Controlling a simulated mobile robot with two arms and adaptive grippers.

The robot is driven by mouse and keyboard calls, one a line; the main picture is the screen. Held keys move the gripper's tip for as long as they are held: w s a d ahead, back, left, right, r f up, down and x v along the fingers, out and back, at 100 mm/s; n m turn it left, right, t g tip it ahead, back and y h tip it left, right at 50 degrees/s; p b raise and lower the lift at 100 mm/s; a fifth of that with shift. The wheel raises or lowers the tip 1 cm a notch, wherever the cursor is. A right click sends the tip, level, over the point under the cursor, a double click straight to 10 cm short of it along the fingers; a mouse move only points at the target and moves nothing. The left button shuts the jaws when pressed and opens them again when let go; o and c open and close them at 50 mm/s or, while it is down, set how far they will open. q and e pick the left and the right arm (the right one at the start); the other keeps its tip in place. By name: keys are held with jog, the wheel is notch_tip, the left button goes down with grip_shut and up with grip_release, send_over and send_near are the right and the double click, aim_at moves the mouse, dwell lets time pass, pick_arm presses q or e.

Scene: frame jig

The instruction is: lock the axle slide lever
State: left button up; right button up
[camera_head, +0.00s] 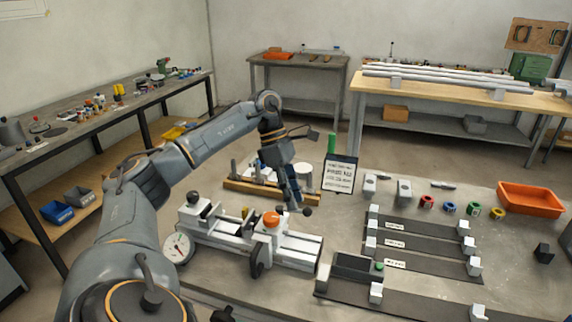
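The frame jig (300,247) stands near the table's front edge, a pale rail with blocks, an orange knob and a dial gauge (178,248) at its left end. A lever with a black ball knob (307,211) sticks out at its back right; another black knob (193,197) tops its left end. I cannot tell for certain which is the axle slide lever. My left gripper (293,203) points down behind the jig, close to the right-hand black knob. Its fingers are small and dark, so contact and opening cannot be told. My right gripper does not show.
A wooden holder (245,188) with upright cylinders stands behind the jig, beside a sign (339,174) and a green cylinder (332,143). Dark strips with pale blocks lie to the right, with coloured rings and an orange tray (531,200) beyond.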

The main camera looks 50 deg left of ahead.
pick_arm(q)
jog(key=v, duration=1)
dwell(0.4)
